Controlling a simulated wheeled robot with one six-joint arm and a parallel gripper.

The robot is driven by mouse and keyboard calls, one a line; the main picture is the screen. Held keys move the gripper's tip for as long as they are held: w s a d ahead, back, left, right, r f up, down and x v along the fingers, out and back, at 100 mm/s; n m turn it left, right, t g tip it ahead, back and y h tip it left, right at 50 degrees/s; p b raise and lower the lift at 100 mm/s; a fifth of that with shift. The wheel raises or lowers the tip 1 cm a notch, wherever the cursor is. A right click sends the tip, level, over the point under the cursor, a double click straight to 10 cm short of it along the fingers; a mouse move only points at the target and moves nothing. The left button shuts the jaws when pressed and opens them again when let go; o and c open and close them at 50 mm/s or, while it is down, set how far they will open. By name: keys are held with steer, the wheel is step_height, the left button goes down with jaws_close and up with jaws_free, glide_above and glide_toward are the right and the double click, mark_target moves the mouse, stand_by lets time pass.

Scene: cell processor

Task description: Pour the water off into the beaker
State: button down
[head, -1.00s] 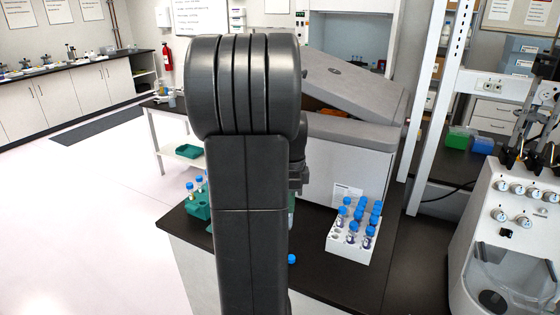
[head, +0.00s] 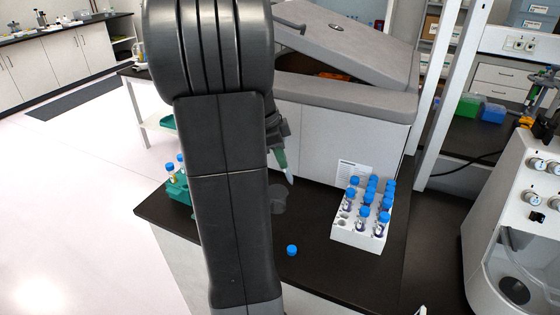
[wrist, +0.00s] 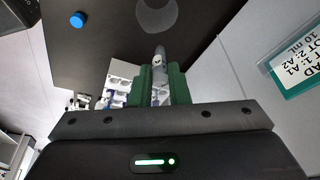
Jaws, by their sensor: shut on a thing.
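My gripper (wrist: 160,84) has green fingers shut on a clear tube (wrist: 160,60) in the wrist view. In the head view the tube (head: 289,178) sticks out below the green fingers (head: 280,158), slanting down to the right. I cannot tell whether it holds liquid. The beaker (head: 277,200) stands on the dark bench just below the tube, dim and see-through; it also shows as a grey round (wrist: 157,14) in the wrist view. The tube is apart from the beaker. A loose blue cap (head: 292,250) lies on the bench and shows in the wrist view (wrist: 77,19).
A white rack (head: 345,236) with several blue-capped tubes stands right of the beaker. A green rack (head: 178,190) with capped tubes is at the left bench edge. A large grey machine (head: 330,140) stands behind. My arm hides part of the bench.

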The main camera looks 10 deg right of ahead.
steer(key=shift+f+h+b, duration=0.5)
steer(key=shift+f+h, duration=0.1)
steer(key=shift+f, duration=0.1)
steer(key=shift+r+h, duration=0.2)
steer(key=shift+h, duration=0.1)
steer(key=shift+d+r, duration=0.1)
steer(key=shift+f+h+b, duration=0.35)
steer(key=shift+h+b, duration=0.05)
steer(key=shift+b, duration=0.25)
steer(key=shift+f+h+b, duration=0.25)
steer(key=shift+h+b, duration=0.35)
steer(key=shift+b, duration=0.45)
steer(key=shift+r, duration=0.1)
steer(key=h+b, duration=0.2)
steer(key=b, duration=0.6)
glide_above(277, 200)
steer(key=w+d, duration=0.2)
steer(key=w, duration=0.1)
steer(key=shift+s+a+f, duration=0.1)
steer(key=shift+a+f, duration=0.05)
steer(key=shift+f, duration=1.35)
steer(key=shift+s+a+f, duration=0.1)
steer(key=shift+f, duration=1.35)
steer(key=shift+f+h+b, duration=0.15)
steer(key=shift+h+b, duration=0.15)
steer(key=shift+h, duration=0.1)
